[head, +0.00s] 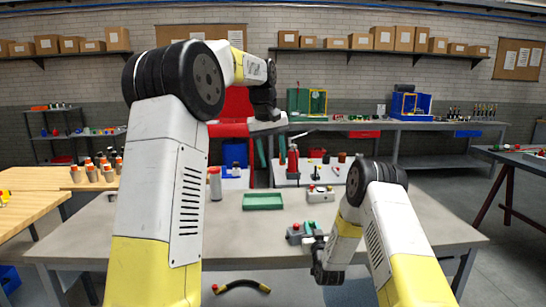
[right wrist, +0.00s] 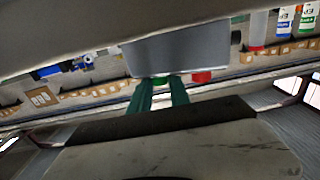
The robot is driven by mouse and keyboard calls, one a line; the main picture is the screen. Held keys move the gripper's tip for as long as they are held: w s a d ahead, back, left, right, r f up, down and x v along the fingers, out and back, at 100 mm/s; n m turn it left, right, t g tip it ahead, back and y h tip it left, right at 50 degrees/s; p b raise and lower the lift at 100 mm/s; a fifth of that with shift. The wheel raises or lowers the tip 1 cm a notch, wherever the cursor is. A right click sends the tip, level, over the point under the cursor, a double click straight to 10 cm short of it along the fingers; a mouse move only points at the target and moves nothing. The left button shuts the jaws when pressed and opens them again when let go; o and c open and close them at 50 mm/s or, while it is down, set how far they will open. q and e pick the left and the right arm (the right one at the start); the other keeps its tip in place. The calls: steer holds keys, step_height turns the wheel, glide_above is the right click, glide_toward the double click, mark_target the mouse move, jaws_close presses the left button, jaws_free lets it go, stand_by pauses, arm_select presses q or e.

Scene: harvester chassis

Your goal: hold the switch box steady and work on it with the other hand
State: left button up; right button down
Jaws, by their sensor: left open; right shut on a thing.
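The switch box (head: 296,232) is a small grey box over the front right part of the grey workbench (head: 150,238), with a red button showing. My right gripper (head: 309,238) is shut on it from the right. I cannot tell whether the box rests on the bench or is lifted. My left gripper (head: 272,150) is open and empty, raised high above the back of the bench, fingers pointing down.
A green tray (head: 263,201) lies mid-bench. A white box with a red button (head: 320,195) stands to its right.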

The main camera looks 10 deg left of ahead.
stand_by(0.3)
steer(key=c, duration=1.1)
jaws_free()
steer(key=shift+c, duration=0.2)
steer(key=shift+s, duration=0.1)
